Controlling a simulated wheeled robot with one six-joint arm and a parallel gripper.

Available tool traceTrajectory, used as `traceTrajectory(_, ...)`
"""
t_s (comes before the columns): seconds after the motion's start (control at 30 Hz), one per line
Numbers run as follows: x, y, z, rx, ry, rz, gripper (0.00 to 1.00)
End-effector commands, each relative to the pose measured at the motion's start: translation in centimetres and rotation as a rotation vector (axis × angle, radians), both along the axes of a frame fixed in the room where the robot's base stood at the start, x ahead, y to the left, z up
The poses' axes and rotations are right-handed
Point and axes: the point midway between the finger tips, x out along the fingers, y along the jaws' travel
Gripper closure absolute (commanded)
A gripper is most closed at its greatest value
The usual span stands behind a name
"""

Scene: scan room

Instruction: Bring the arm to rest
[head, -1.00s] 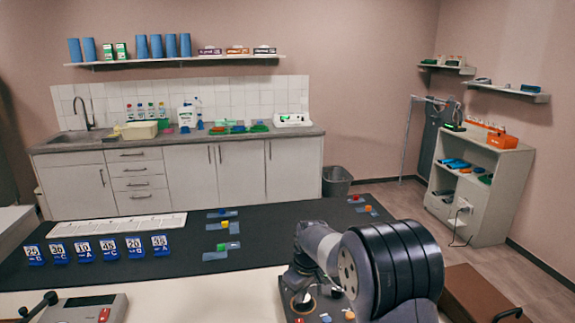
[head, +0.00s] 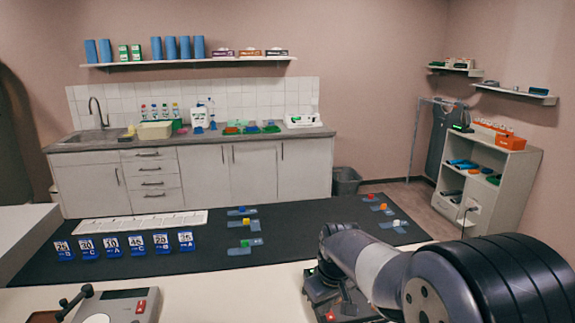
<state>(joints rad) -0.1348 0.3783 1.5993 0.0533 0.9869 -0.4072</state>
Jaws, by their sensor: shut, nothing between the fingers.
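My arm shows at the lower right of the head view, its pale and grey links reaching from the large black ribbed joint at the right edge toward the bench. The links are bent low over the near edge of the dark bench mat (head: 300,222). My gripper cannot be made out; its fingers are not in view. A dark unit with a red button (head: 331,315) lies partly hidden beside and below the arm.
Blue numbered stands (head: 136,245) line the mat's left part, near a white strip (head: 140,224). Small blue holders with coloured pieces (head: 245,244) lie mid-mat, others at right (head: 392,224). A device with a red switch (head: 120,306) is front left. The mat's middle is largely clear.

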Motion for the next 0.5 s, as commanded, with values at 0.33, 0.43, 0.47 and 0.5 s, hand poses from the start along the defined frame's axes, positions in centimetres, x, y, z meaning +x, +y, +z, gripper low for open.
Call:
traceTrajectory(0.33, -0.27, -0.15, 0.16, 0.000, -0.002, -0.006, 1.00)
traceTrajectory(0.43, -0.31, -0.17, 0.16, 0.000, -0.001, -0.007, 1.00)
traceTrajectory(0.47, -0.37, -0.20, 0.17, 0.000, -0.001, -0.008, 1.00)
traceTrajectory(0.5, -0.48, -0.28, 0.17, 0.000, 0.001, -0.011, 1.00)
